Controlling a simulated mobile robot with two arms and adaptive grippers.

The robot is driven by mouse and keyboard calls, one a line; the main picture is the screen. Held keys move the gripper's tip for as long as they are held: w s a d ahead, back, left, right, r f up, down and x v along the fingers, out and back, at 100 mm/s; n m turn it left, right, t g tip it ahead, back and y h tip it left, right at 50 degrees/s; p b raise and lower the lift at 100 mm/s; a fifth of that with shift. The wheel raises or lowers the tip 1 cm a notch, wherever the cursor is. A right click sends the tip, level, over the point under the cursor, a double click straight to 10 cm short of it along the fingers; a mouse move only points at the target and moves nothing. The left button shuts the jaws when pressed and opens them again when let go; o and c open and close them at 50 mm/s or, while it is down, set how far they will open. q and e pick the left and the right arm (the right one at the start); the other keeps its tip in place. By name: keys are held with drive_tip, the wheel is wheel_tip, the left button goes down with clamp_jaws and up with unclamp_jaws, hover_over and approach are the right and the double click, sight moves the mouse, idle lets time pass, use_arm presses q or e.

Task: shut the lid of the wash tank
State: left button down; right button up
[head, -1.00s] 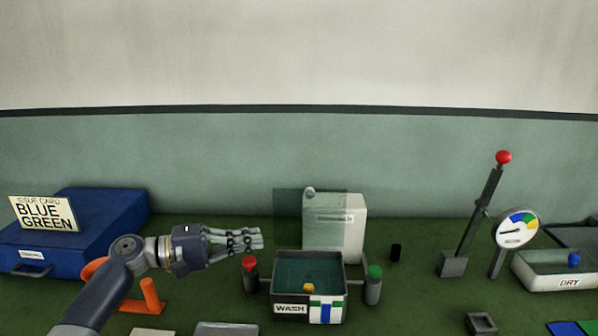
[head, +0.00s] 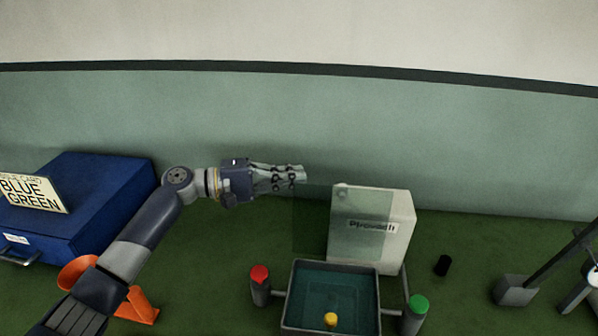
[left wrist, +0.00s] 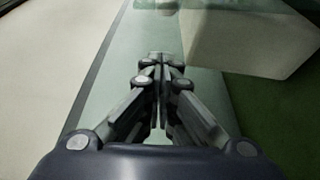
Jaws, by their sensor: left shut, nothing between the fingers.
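The wash tank (head: 288,303) is an open grey box with teal liquid and a yellow piece (head: 330,320) inside. Its lid (head: 312,225) is a clear greenish panel standing upright at the tank's back edge, so the tank is open. A round knob (head: 341,194) shows near the lid's top. My left gripper (head: 304,175) is shut and empty, just above and left of the lid's top edge in the head view. Its closed fingers (left wrist: 160,58) also show in the left wrist view. I cannot tell whether it touches the lid. My right gripper is out of view.
A white box (head: 400,230) stands behind the lid. Posts with a red cap (head: 260,275) and a green cap (head: 418,304) flank the tank. A blue case (head: 100,190) and an orange stand (head: 138,306) are at left. A black cylinder (head: 442,265) stands at right.

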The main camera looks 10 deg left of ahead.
use_arm(q)
drive_tip(key=s+d+p, duration=0.1)
drive_tip(key=d+p, duration=0.3)
drive_tip(key=d, duration=0.3)
drive_tip(key=shift+s+d, duration=0.15)
drive_tip(key=shift+d, duration=0.1)
idle(0.3)
